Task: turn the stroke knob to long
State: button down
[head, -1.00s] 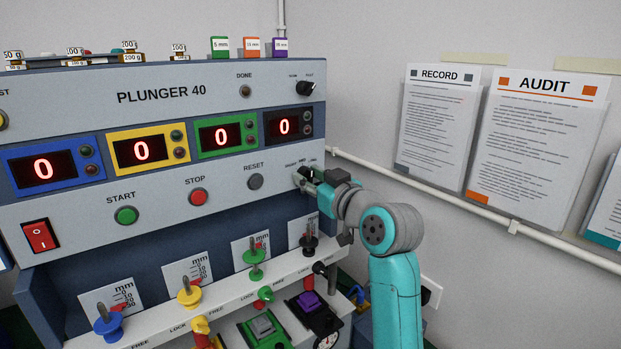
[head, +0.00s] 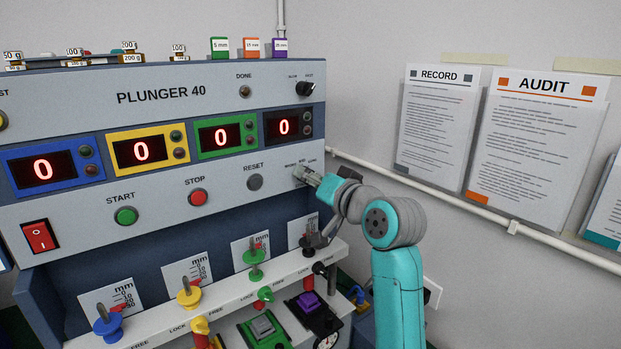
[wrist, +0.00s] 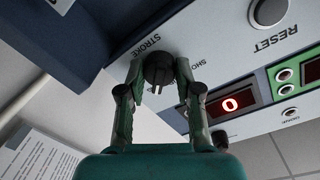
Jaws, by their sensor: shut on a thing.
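The stroke knob (wrist: 158,70) is a round dark knob with a raised ridge, below the printed word STROKE in the wrist view. My gripper (wrist: 159,74) has one finger on each side of it and is shut on it. In the head view my gripper (head: 304,176) is at the right end of the grey panel, just under the small labels, and covers most of the knob. The start of a SHORT label shows beside a finger in the wrist view. I cannot tell which label the knob points to.
The RESET button (head: 255,182) is left of my gripper, with the STOP button (head: 198,197) farther left. The digital display (head: 283,125) above reads 0. Plungers and a small black plunger (head: 309,242) stand below. A white pipe (head: 430,190) runs along the right wall.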

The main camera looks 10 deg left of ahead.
jog(key=shift+m, duration=0.5)
jog(key=c, duration=0.8)
grip_release()
jog(key=v, duration=1.2)
jog(key=shift+d+f, duration=0.1)
